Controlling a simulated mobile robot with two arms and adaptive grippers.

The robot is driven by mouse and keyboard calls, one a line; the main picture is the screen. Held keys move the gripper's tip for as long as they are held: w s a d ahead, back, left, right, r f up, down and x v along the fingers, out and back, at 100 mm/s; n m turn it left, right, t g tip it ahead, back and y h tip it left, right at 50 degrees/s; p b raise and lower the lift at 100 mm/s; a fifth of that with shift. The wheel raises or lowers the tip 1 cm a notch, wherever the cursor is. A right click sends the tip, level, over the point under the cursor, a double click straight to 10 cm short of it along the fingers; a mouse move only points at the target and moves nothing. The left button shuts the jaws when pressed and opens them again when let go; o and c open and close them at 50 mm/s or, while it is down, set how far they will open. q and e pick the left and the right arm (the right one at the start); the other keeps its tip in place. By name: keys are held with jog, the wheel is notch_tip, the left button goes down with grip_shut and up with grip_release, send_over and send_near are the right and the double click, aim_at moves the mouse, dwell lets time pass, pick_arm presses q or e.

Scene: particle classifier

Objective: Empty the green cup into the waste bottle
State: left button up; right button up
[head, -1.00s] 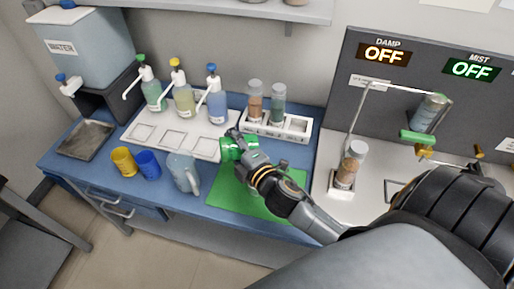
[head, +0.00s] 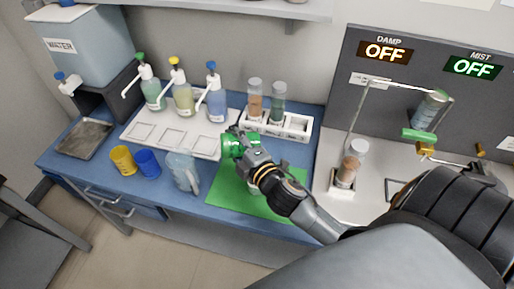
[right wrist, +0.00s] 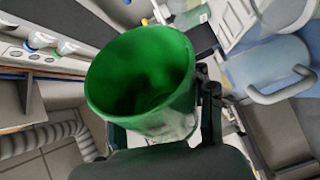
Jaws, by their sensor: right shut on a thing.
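The green cup (head: 230,146) is in my right gripper (head: 243,146), above the blue bench beside the front right of the white dispenser tray. The gripper is shut on the cup's side. In the right wrist view the cup (right wrist: 140,75) fills the middle, with its open mouth toward the camera; its inside looks plain green and I cannot make out contents. The cup looks tilted in the head view. A clear bluish jug with a handle (head: 181,170) stands on the bench left of and below the cup; I cannot tell whether it is the waste bottle. My left gripper is out of view.
A yellow cup (head: 122,160) and blue cup (head: 147,163) stand left of the jug. Several pump bottles (head: 183,100) stand behind. A white rack (head: 295,126) holds two vials. A green mat (head: 230,195) lies under my right arm.

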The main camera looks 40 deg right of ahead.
aim_at(245, 134)
jog(key=shift+s+d+r+m+t+b, duration=0.1)
jog(key=shift+d+r+m+t+b, duration=0.25)
jog(key=shift+m+b, duration=0.3)
jog(key=shift+s+d+r+m+t+b, duration=0.1)
jog(key=shift+d+r+m+t+b, duration=0.25)
jog(key=shift+m, duration=0.4)
jog(key=shift+c, duration=0.2)
dwell(1.7)
jog(key=shift+s+d+r+m+t+b, duration=0.15)
jog(key=shift+d+r+m+t+b, duration=0.15)
jog(key=shift+m+b, duration=0.45)
jog(key=shift+s+d+r+m+t+b, duration=0.15)
jog(key=shift+d+r+m+t+b, duration=0.2)
jog(key=shift+m, duration=0.7)
dwell(2.8)
